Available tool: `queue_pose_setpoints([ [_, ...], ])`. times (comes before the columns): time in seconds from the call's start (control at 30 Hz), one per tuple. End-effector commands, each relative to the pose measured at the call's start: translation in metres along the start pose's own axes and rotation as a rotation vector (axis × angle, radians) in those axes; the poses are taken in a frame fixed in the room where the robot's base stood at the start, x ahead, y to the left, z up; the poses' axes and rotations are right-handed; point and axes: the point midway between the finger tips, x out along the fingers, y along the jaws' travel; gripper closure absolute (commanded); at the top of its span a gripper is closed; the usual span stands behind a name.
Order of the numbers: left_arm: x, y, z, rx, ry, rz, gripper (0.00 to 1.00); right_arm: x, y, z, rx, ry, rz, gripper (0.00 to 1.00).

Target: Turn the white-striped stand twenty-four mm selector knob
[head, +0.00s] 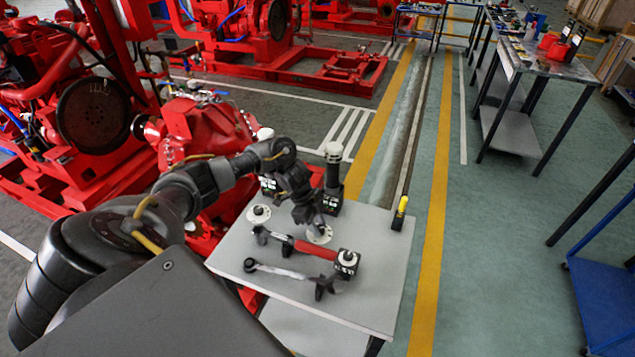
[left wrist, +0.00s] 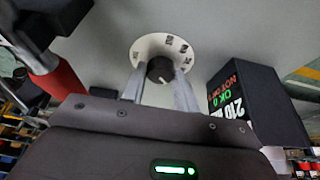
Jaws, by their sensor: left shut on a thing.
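My left gripper (head: 316,225) reaches down from the left to a round white dial (head: 320,237) on the grey table. In the left wrist view the dial (left wrist: 141,50) carries black marks around its rim. A small dark knob (left wrist: 160,69) sits at its middle, with a small pale mark on it. The two fingers of my left gripper (left wrist: 160,84) are shut on this knob, one on each side. The fingers hide part of the dial's near side. I cannot make out any white stripes on its stand. My right gripper is not in view.
A black display box (left wrist: 255,105) stands close right of the fingers. Red pumpsets stand behind and left.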

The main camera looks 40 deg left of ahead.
Motion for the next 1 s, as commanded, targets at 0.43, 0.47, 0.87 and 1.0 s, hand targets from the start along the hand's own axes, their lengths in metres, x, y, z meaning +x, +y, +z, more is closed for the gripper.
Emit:
queue_pose_setpoints([
  [0.43, 0.0001, -0.0003, -0.0002, 0.058, 0.0, 0.024, 0.93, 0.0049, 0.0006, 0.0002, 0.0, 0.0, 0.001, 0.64],
  [0.47, 0.0001, -0.0003, -0.0002, 0.058, 0.0, 0.024, 0.93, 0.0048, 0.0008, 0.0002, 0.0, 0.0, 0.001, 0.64],
  [0.87, 0.0002, -0.0003, -0.0003, 0.057, 0.0, 0.024, 0.48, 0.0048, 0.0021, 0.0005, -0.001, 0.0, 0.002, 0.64],
  [1.0, 0.0002, -0.0003, -0.0003, 0.057, 0.0, 0.024, 0.48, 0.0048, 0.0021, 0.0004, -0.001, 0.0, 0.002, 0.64],
])
